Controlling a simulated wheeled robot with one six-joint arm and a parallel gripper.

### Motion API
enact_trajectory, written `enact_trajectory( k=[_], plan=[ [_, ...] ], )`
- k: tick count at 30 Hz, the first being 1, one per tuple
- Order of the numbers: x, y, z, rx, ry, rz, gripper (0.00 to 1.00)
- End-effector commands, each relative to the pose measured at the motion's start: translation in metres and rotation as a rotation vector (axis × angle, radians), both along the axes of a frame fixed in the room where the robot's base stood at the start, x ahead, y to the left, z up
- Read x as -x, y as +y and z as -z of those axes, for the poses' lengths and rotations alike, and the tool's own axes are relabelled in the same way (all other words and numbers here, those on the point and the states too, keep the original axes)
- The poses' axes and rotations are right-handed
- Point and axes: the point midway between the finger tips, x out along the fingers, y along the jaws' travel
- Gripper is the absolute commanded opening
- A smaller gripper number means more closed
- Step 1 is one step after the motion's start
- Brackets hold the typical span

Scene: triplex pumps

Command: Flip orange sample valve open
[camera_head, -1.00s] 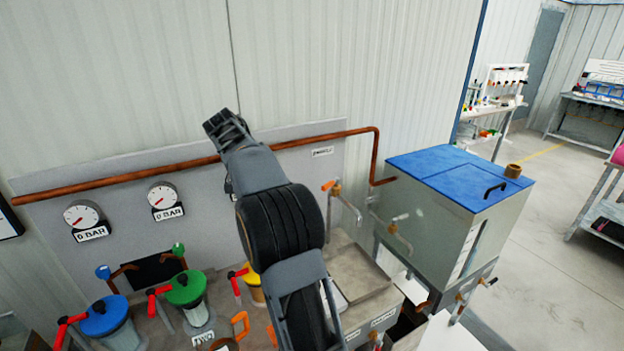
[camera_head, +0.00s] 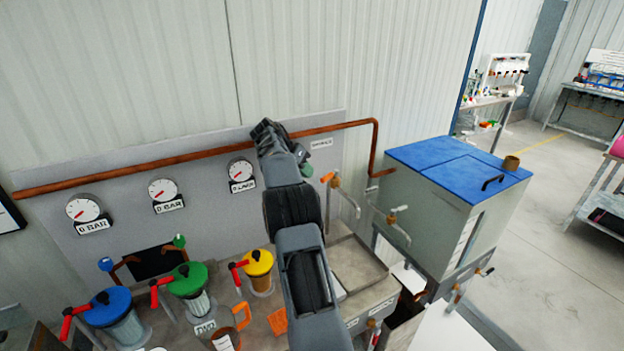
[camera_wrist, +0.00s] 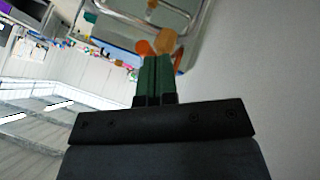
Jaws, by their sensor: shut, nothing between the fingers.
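The orange sample valve handle (camera_head: 328,177) sits on a brass tap with a grey spout, on the grey wall panel at right of centre. In the wrist view the orange handle (camera_wrist: 143,47) shows just beyond the fingertips, beside the brass valve body. My gripper (camera_head: 306,170) is just left of the handle in the head view, mostly hidden behind my own wrist. In the wrist view my gripper (camera_wrist: 155,64) shows its green fingers shut together and empty. The tips look close to the handle; I cannot tell whether they touch.
A copper pipe (camera_head: 350,128) runs along the panel above. A tank with a blue lid (camera_head: 450,165) and another tap (camera_head: 397,215) stand to the right.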

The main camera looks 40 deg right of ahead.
Motion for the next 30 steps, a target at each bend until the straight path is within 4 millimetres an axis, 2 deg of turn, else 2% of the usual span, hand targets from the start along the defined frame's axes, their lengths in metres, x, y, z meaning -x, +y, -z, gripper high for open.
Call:
enact_trajectory(
  k=[10,30],
  plan=[
    [0.011,-0.015,0.022,-0.001,0.000,-0.001,0.00],
    [0.018,-0.017,0.026,0.000,-0.002,-0.045,0.00]
  ],
)
